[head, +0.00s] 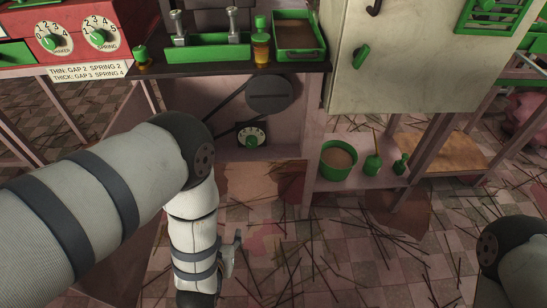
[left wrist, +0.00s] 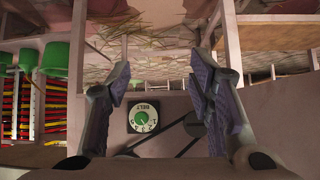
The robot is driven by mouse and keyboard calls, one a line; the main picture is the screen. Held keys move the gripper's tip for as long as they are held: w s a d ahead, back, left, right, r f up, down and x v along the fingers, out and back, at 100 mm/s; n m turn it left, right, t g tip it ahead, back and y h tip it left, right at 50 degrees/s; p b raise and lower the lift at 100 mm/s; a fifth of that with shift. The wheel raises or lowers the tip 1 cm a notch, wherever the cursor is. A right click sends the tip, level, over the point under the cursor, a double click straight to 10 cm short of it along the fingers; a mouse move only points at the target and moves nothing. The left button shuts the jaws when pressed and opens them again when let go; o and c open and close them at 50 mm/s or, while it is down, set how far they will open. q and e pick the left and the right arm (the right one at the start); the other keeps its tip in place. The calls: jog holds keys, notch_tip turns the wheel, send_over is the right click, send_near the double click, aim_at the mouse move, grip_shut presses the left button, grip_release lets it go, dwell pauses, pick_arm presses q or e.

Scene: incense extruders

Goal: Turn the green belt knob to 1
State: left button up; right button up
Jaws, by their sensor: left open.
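The green belt knob (head: 252,142) sits on a white dial on a black plate, low on the pink machine's front panel beneath the dark pulley. My left gripper (head: 230,256) is below the dial in the head view, partly hidden by my wrist. In the left wrist view my left gripper (left wrist: 160,80) is open and empty, apart from the knob. My right gripper is out of view.
A dark pulley (head: 269,95) with a belt is above the dial. A shelf with a green pot (head: 338,158) and small green bottles is to the right. A red panel (head: 75,35) with two more dials is at upper left. Sticks litter the floor.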

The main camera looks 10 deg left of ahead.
pick_arm(q)
jog(key=w+d+n+t+y+b, duration=0.1)
jog(key=w+d+t+b, duration=0.2)
jog(key=w, duration=0.5)
jog(key=n+t+y+b, duration=0.2)
jog(key=t+b, duration=0.1)
jog(key=t, duration=0.2)
send_near(252, 145)
jog(key=b+x, duration=0.3)
jog(key=x, duration=0.5)
jog(key=shift+w+a+f, duration=0.15)
jog(key=shift+w+f, duration=0.05)
jog(key=shift+w+a+r, duration=0.15)
jog(key=shift+w+r, duration=0.05)
jog(key=shift+w, duration=0.35)
grip_shut()
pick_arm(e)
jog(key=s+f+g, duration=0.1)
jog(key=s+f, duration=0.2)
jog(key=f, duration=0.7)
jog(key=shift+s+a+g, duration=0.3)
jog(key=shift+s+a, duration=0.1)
